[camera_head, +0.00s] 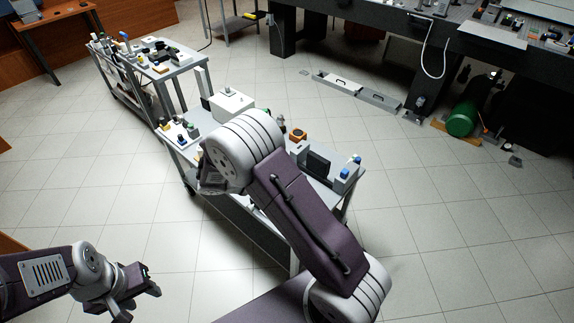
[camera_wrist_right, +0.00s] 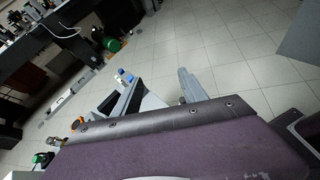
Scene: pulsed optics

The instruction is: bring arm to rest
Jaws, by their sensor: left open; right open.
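My right arm (camera_head: 305,220) is bent and crosses the middle of the head view, in front of a grey cart (camera_head: 245,222). Its elbow joint covers part of the cart top. A purple link of my own arm (camera_wrist_right: 180,148) fills the lower part of the wrist view. My left gripper (camera_head: 139,301) is at the lower left, open and empty, above bare floor and apart from the cart.
The cart bears a white box (camera_head: 228,104) and blue-capped bottles (camera_head: 349,168), close to my right arm. A second laden cart (camera_head: 160,72) stands behind. A dark optical table (camera_head: 400,22) is at the back right, with a green cylinder (camera_head: 462,119) beneath. Tiled floor is clear at right.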

